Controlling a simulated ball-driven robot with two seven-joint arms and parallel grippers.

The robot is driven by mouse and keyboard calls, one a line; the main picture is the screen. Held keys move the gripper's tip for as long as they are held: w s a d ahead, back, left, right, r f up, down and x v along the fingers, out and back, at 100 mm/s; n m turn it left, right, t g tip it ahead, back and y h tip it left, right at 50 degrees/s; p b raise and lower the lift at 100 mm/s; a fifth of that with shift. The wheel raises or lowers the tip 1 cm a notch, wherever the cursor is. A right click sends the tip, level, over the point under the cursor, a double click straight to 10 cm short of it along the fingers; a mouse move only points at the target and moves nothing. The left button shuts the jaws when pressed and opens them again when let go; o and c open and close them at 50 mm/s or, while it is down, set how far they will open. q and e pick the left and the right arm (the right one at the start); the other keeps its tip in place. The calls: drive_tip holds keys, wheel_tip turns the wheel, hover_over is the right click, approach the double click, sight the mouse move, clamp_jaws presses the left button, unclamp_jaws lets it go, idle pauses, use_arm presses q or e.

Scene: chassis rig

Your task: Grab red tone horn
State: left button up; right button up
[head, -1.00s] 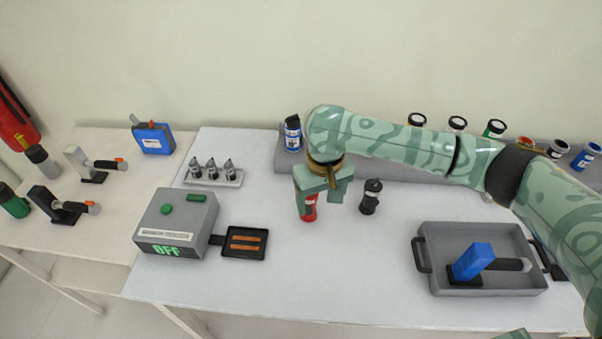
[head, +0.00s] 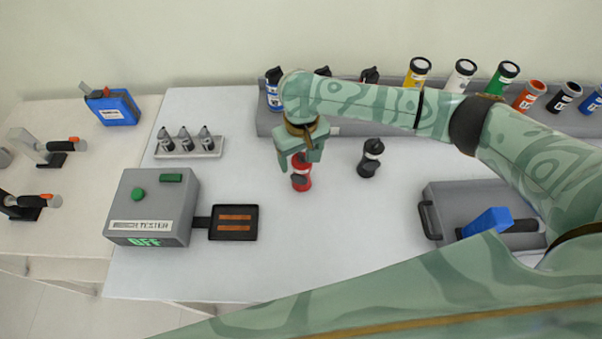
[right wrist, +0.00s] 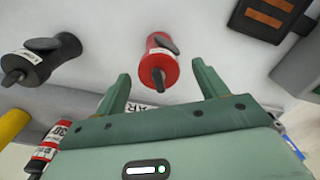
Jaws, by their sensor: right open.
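The red tone horn (head: 301,180) is a small red canister standing on the white table, partly covered by my right gripper (head: 300,158) in the head view. In the right wrist view the red horn (right wrist: 160,66) has a dark nozzle and a pale label. It shows ahead of my right gripper (right wrist: 160,72), in the gap between its two spread fingers. The gripper is open and holds nothing; I see no finger closed on the horn. My left gripper is not in view.
A black horn (head: 369,160) stands right of the red one. A grey tester box (head: 150,205) with a black plate (head: 234,236) is at left. A grey tray (head: 440,192) with a blue-headed tool is at right. A grey rack (head: 350,128) with canisters runs behind.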

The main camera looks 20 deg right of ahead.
drive_tip(key=shift+s+f, duration=0.1)
drive_tip(key=shift+f, duration=0.45)
drive_tip(key=f+b, duration=0.1)
drive_tip(key=f, duration=0.1)
drive_tip(key=f+b, duration=0.2)
drive_tip(key=shift+w+d+f, duration=0.1)
drive_tip(key=shift+w+f, duration=0.1)
drive_tip(key=shift+f, duration=0.15)
drive_tip(key=shift+s+r, duration=0.1)
drive_tip(key=shift+r, duration=0.05)
drive_tip(key=c, duration=1.3)
